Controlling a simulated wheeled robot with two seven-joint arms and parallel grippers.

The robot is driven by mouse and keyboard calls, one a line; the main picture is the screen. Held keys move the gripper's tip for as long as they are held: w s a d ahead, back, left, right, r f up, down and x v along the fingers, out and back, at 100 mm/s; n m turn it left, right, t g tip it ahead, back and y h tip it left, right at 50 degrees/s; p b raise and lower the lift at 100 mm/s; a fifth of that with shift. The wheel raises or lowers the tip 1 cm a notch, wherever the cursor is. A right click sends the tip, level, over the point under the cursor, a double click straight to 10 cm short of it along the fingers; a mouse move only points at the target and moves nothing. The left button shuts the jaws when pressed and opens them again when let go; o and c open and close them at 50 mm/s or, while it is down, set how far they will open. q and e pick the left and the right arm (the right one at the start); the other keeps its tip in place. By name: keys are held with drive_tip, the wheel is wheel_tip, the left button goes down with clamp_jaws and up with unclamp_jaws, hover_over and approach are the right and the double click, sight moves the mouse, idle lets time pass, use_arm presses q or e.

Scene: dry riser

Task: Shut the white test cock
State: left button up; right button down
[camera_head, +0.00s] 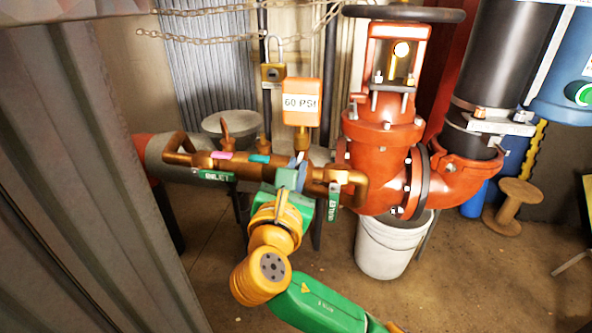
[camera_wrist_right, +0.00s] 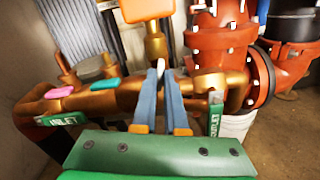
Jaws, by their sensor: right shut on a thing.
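The copper-coloured valve assembly (camera_head: 240,164) runs across the middle of the head view. The white test cock's handle (camera_wrist_right: 160,65) shows as a small white tip between my right gripper's fingers in the right wrist view; most of it is hidden. My right gripper (camera_head: 298,164) is at the right part of the assembly, with its blue-grey fingers close together. In the right wrist view the fingers (camera_wrist_right: 161,76) are shut on the white handle. I cannot tell the handle's exact angle. My left gripper is not in view.
Pink (camera_head: 222,155) and teal (camera_head: 260,158) cock handles sit left of my gripper. Green INLET (camera_head: 216,175) and OUTLET (camera_head: 333,202) levers flank it. An orange 60 PSI gauge (camera_head: 302,102) stands just above. A red valve (camera_head: 384,140) and white bucket (camera_head: 390,247) are to the right.

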drive_tip(key=m, duration=0.3)
drive_tip(key=shift+f+b, duration=0.3)
drive_tip(key=shift+m, duration=1.2)
drive_tip(key=shift+r+m, duration=0.2)
drive_tip(key=shift+m, duration=0.1)
drive_tip(key=m+b, duration=0.1)
drive_tip(key=m, duration=0.3)
drive_tip(key=m+b, duration=0.1)
drive_tip(key=m, duration=0.4)
drive_tip(key=shift+s+a+r, duration=0.1)
drive_tip(key=shift+s+a, duration=0.05)
drive_tip(key=c, duration=1)
unclamp_jaws()
drive_tip(key=shift+o, duration=0.2)
